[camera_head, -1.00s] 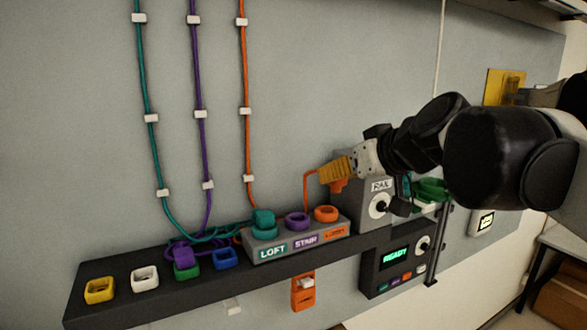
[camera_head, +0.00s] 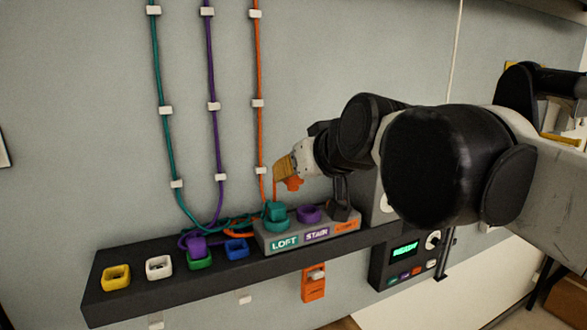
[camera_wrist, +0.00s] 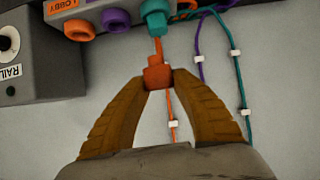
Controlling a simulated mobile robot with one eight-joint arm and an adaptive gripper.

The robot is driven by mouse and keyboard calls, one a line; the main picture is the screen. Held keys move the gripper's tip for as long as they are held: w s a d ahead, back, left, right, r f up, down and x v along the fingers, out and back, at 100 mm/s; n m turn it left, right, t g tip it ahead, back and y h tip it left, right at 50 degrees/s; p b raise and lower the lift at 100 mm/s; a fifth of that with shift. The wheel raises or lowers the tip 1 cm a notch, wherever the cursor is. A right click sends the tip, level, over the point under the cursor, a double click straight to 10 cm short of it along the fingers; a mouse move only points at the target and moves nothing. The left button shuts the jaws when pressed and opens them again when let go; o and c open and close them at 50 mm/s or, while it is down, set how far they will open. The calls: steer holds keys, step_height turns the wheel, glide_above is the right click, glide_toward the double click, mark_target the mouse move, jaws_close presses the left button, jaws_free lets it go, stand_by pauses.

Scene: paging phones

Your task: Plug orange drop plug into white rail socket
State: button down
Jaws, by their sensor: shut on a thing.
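My gripper (camera_wrist: 158,80) is shut on the orange drop plug (camera_wrist: 158,72), with the orange cord running from it. In the head view the orange plug (camera_head: 293,183) hangs at the yellow-brown fingers, above the LOFT and STAIR part of the grey block. The white rail socket (camera_head: 159,267) sits on the dark shelf (camera_head: 130,305), to the lower left of my gripper and apart from it. It looks empty. A yellow socket (camera_head: 116,278) is to its left, and a green socket (camera_head: 200,262) holding a purple plug (camera_head: 196,245) is to its right.
A blue socket (camera_head: 237,250) lies between the green one and the grey labelled block (camera_head: 268,240). A teal plug (camera_head: 276,211) stands in the LOFT ring, beside a purple ring (camera_head: 309,213). Teal, purple and orange cords run down the wall. My arm hides part of the RAIL box.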

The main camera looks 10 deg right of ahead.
steer(key=s+a, duration=0.1)
steer(key=a, duration=2.6)
steer(key=shift+s+a, duration=0.15)
steer(key=shift+s, duration=0.25)
